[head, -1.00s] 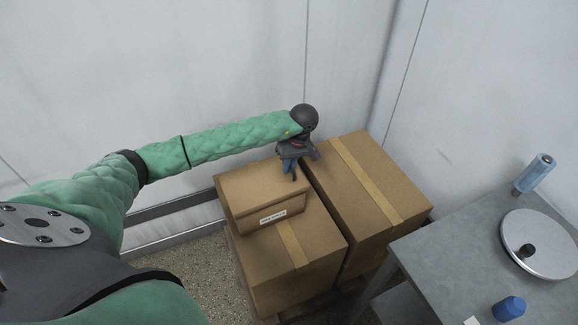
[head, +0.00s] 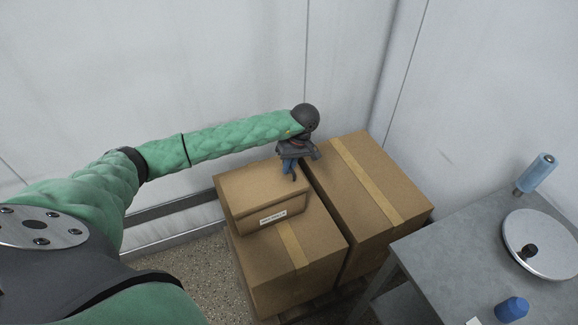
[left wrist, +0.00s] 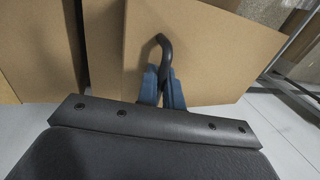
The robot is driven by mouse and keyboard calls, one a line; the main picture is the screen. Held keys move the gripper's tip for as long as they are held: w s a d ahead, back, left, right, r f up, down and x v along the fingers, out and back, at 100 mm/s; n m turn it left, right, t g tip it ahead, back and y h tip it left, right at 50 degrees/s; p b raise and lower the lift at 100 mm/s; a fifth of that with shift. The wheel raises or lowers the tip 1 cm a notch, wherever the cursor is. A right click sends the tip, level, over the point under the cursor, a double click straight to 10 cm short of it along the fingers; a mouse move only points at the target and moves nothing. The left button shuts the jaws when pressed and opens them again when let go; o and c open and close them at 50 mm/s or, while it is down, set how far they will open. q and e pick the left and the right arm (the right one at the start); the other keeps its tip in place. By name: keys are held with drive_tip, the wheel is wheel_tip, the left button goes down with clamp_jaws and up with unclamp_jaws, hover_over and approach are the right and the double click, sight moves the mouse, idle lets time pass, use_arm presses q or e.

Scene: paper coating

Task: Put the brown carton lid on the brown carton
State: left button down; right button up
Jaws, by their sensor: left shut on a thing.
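The brown carton (head: 268,216), with a white label on its front, sits on top of a large taped box. Its flat brown top (head: 255,183) looks like the brown carton lid, though I cannot make out a clear seam in the head view. My left gripper (head: 290,170) is at the top's far right edge. In the left wrist view its blue fingers (left wrist: 162,88) are shut on a dark curved handle (left wrist: 164,52) in front of a brown cardboard panel (left wrist: 210,50), which looks like the lid. How closely the lid sits on the carton cannot be told. My right gripper is not in view.
The large taped box (head: 320,245) stands beneath the carton, and another taped box (head: 385,180) is close on its right. A grey table (head: 440,265) at right holds a round plate (head: 550,240), a blue bottle (head: 537,172) and a blue object (head: 511,309). Pale walls close in behind.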

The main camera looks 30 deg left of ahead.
use_arm(q)
drive_tip(key=shift+f+b, duration=1.85)
drive_tip(key=shift+f, duration=0.1)
drive_tip(key=c, duration=1.5)
unclamp_jaws()
drive_tip(key=shift+o, duration=0.2)
drive_tip(key=shift+r, duration=0.1)
drive_tip(key=shift+w+d+r, duration=0.15)
drive_tip(key=shift+w+r, duration=0.05)
drive_tip(key=shift+r, duration=0.35)
drive_tip(key=b+v, duration=0.2)
drive_tip(key=v, duration=0.4)
drive_tip(key=shift+r, duration=0.35)
